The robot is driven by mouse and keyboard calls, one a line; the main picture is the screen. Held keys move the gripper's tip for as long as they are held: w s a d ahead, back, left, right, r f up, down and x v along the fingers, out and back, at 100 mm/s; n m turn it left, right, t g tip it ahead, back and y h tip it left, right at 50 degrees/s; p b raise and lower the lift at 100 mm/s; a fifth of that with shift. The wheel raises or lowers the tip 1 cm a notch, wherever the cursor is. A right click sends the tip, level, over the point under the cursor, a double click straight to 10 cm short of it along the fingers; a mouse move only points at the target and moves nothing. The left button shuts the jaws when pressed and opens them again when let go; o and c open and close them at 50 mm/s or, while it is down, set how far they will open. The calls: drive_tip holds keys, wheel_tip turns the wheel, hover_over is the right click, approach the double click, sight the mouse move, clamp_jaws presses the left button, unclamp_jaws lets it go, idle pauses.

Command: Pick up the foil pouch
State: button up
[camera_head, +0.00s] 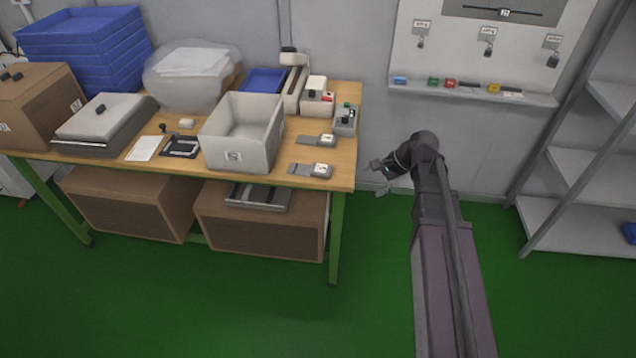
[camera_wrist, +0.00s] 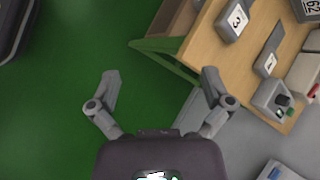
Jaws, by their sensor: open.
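No item is clearly a foil pouch. Two flat grey pieces, a nearer one (camera_head: 299,169) and a farther one (camera_head: 308,139), lie at the right end of the wooden table (camera_head: 343,150), each with a small pale block on it; I cannot tell whether either is the pouch. In the wrist view, grey items with number labels, a "3" block (camera_wrist: 233,22) and a "1" piece (camera_wrist: 266,64), lie on the tabletop. My gripper (camera_head: 379,179) is open and empty, off the table's right end; in the wrist view its spread fingers (camera_wrist: 160,76) are over green floor beside the table.
A grey bin (camera_head: 257,150) stands on the table near its front edge. Small devices (camera_head: 318,100) stand behind. Cardboard boxes (camera_head: 262,230) sit under the table. A wall ledge (camera_head: 470,93) and grey shelves (camera_head: 590,160) are to the right. The floor in front is clear.

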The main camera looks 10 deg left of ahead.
sight(321, 168)
drive_tip(key=w+a+f+m+y+b, duration=0.2)
drive_tip(key=w+m+y+b, duration=0.1)
drive_tip(key=w+m+b, duration=0.1)
drive_tip(key=w+a+f+m+t+y+b, duration=0.1)
drive_tip(key=w+a+f+m+y+b, duration=0.1)
drive_tip(key=w+m+b, duration=0.3)
drive_tip(key=shift+w+y+b, duration=0.6)
drive_tip(key=shift+w+b, duration=0.05)
drive_tip(key=shift+w, duration=0.6)
drive_tip(key=shift+a, duration=0.15)
drive_tip(key=b+x, duration=0.3)
drive_tip(key=x, duration=0.4)
drive_tip(key=shift+f, duration=0.15)
drive_tip(key=shift+w+a+f, duration=0.1)
drive_tip(key=shift+a, duration=0.5)
drive_tip(key=shift+b+x, duration=1.1)
drive_tip(key=shift+x, duration=1.55)
